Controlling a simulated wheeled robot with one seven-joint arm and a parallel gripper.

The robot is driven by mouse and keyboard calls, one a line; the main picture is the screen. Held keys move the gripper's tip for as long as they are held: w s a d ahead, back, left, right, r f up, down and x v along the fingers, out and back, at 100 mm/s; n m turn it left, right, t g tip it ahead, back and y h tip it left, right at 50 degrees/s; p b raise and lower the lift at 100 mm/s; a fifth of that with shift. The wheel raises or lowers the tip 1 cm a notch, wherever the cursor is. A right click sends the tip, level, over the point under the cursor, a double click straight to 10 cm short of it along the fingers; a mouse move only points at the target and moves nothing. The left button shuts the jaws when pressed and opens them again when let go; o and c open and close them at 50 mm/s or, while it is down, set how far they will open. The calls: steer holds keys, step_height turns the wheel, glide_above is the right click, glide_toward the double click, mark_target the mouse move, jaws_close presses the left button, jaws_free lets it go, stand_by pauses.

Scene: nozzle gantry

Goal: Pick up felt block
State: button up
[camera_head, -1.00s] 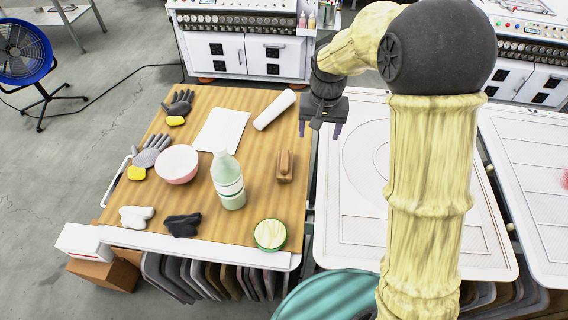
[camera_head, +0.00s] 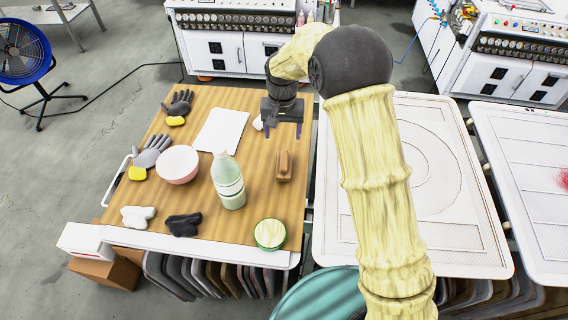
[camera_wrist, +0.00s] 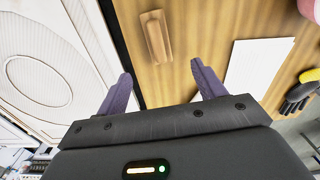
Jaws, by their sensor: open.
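The felt block (camera_head: 284,165) is a small brown block with a raised wooden-looking top. It lies on the right part of the wooden table top (camera_head: 262,212). My gripper (camera_head: 283,136) is open and empty, above the table on the far side of the block. In the wrist view the felt block (camera_wrist: 156,37) lies beyond the two purple fingertips of my gripper (camera_wrist: 160,75), roughly centred between them. The gripper and block are apart.
A white sheet (camera_head: 221,131) lies left of the gripper. Gloves (camera_head: 151,152) lie farther left. A white printing platen (camera_head: 345,220) adjoins on the right.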

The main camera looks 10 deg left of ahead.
mark_target(284, 158)
step_height(284, 158, down, 8)
steer(key=shift+f+p, duration=0.25)
steer(key=shift+p, duration=0.85)
steer(key=shift+d+f+p, duration=0.15)
steer(key=shift+f+p, duration=1.25)
steer(key=shift+f, duration=1.2)
steer(key=c, duration=1.1)
steer(key=shift+r, duration=0.1)
